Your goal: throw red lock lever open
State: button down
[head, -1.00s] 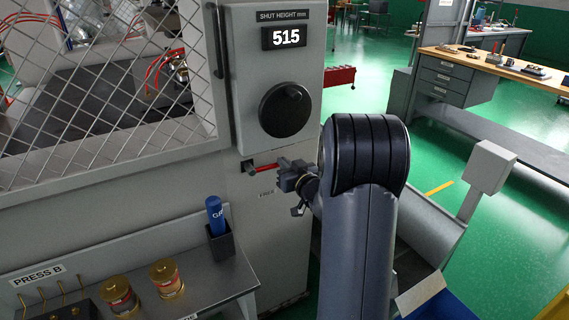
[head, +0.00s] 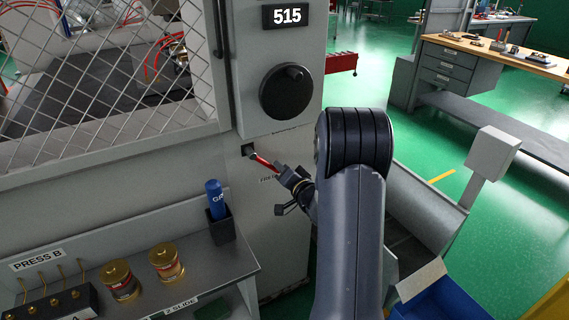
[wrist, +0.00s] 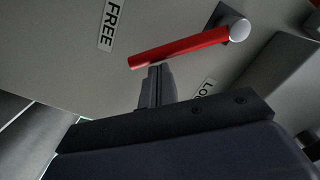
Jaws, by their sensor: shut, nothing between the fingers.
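The red lock lever (head: 264,161) sits on the press's grey front below the big black dial. In the head view it slopes down to the right from its dark pivot plate. In the wrist view the lever (wrist: 185,47) runs from a round grey pivot at the upper right to a free end near the middle. My gripper (head: 284,172) is at the lever's outer end, and its shut fingers (wrist: 156,70) lie against or just beside the lever's edge near the tip, not around it. A FREE label (wrist: 112,24) and a partly hidden LOCK label (wrist: 207,87) flank the lever.
The black dial (head: 287,91) is above the lever. A shelf (head: 190,262) with brass-coloured cans and a blue marker in a cup (head: 217,215) is at the lower left. A mesh guard (head: 110,90) is at the left.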

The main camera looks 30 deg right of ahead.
jog(key=shift+s+a+f+m+b, duration=0.1)
jog(key=shift+a+f+m+b, duration=0.4)
jog(key=shift+a+m, duration=0.3)
jog(key=shift+w+a+f+m+b, duration=0.1)
jog(key=shift+a+f+m+b, duration=0.25)
jog(key=shift+a+f+m, duration=0.45)
jog(key=shift+s+a+f+m+b, duration=0.1)
jog(key=shift+a+f+m+b, duration=0.35)
jog(key=shift+m, duration=0.55)
jog(key=shift+a, duration=0.1)
